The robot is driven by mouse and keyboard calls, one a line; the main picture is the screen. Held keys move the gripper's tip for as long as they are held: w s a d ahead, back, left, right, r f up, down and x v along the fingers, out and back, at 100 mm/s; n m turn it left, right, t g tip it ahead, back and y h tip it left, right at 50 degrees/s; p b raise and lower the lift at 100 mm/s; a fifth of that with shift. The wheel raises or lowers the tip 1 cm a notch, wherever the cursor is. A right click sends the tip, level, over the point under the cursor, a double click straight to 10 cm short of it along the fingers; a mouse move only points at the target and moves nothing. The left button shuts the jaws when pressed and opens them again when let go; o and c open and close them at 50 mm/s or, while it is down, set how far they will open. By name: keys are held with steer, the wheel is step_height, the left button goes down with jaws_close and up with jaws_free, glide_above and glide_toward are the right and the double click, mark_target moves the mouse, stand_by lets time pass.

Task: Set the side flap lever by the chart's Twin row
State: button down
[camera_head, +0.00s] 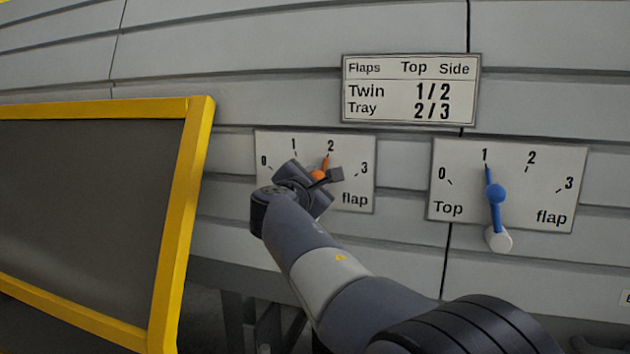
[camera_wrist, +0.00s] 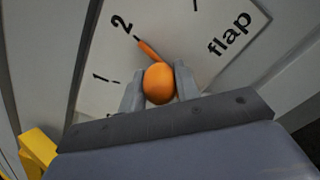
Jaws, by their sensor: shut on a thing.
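The chart (camera_head: 411,89) on the wall reads Twin 1/2 and Tray 2/3 under Top and Side. The left dial plate (camera_head: 358,150) has marks 0 to 3 and the word "flap"; my arm hides the rest of its label. Its orange lever (camera_head: 325,164) points at 2. In the wrist view the lever's round orange knob (camera_wrist: 159,84) sits between the jaws of my gripper (camera_wrist: 160,88), which is shut on it, and the orange pointer (camera_wrist: 151,50) ends at the 2 mark. The Top flap plate (camera_head: 462,207) has a blue lever (camera_head: 495,193) pointing at 1.
A yellow-framed dark panel (camera_head: 185,190) stands to the left, close to the left dial plate. The wall is grey slats. The space between the two dial plates is clear wall. A small label (camera_head: 626,298) is cut off at the right edge.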

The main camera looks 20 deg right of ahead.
steer(key=c, duration=1.1)
jaws_free()
steer(key=shift+o, duration=0.2)
steer(key=b+v, duration=0.2)
steer(key=v, duration=0.9)
steer(key=shift+w+f, duration=0.1)
steer(key=p+x, duration=0.2)
steer(key=x, duration=0.8)
steer(key=shift+w+d, duration=0.15)
steer(key=shift+d, duration=0.05)
steer(key=shift+w, duration=0.3)
steer(key=shift+a+n+p, duration=0.2)
steer(key=shift+n+p, duration=0.1)
steer(key=shift+p, duration=0.2)
